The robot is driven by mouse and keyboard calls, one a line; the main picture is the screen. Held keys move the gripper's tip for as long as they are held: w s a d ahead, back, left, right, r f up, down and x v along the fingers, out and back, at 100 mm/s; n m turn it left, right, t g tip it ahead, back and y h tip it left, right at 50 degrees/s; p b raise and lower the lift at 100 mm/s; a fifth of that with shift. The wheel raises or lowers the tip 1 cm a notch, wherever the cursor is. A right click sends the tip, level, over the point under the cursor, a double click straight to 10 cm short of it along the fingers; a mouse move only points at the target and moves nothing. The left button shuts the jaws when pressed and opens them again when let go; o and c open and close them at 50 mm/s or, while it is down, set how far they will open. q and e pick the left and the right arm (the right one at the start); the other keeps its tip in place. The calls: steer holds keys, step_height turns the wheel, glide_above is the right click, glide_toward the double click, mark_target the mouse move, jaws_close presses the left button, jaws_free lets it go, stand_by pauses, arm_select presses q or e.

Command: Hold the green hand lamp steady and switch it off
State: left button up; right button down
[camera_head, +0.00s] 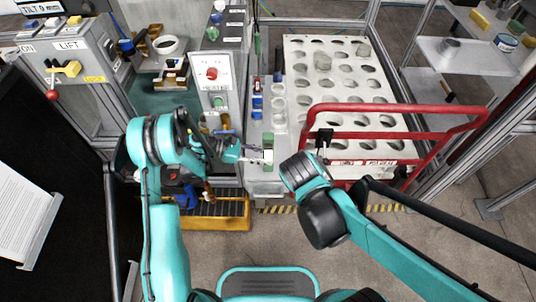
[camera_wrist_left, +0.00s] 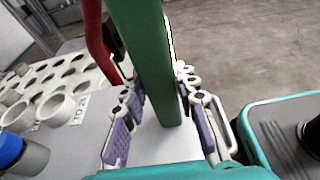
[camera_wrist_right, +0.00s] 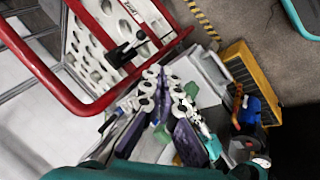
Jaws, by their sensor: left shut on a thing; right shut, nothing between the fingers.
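The green hand lamp (camera_head: 268,140) is upright at the front end of the grey bench, in the middle of the head view. My left gripper (camera_head: 256,155) is shut on it. In the left wrist view the lamp's long green body (camera_wrist_left: 150,60) stands between the two fingers (camera_wrist_left: 160,115). My right gripper (camera_wrist_right: 165,100) is shut and empty, close to the lamp; in the head view its own wrist hides its fingers. Green parts of the lamp (camera_wrist_right: 191,89) show beside the right fingers. The lamp's switch and whether it is lit cannot be made out.
A red tubular rail (camera_head: 395,108) runs close to my right wrist, before a white panel with round holes (camera_head: 300,48). A grey control box with a red button (camera_head: 212,74) stands behind my left gripper. A yellow-edged step (camera_head: 225,223) lies below on the floor.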

steer(key=w+a+f+n+t+h, duration=0.1)
steer(key=w+a+f+n+h, duration=0.15)
steer(key=a, duration=0.35)
steer(key=n+t+h, duration=0.1)
steer(key=n+t, duration=0.2)
glide_toward(271, 148)
steer(key=shift+x, duration=3.2)
steer(key=shift+d, duration=0.2)
steer(key=shift+w, duration=0.3)
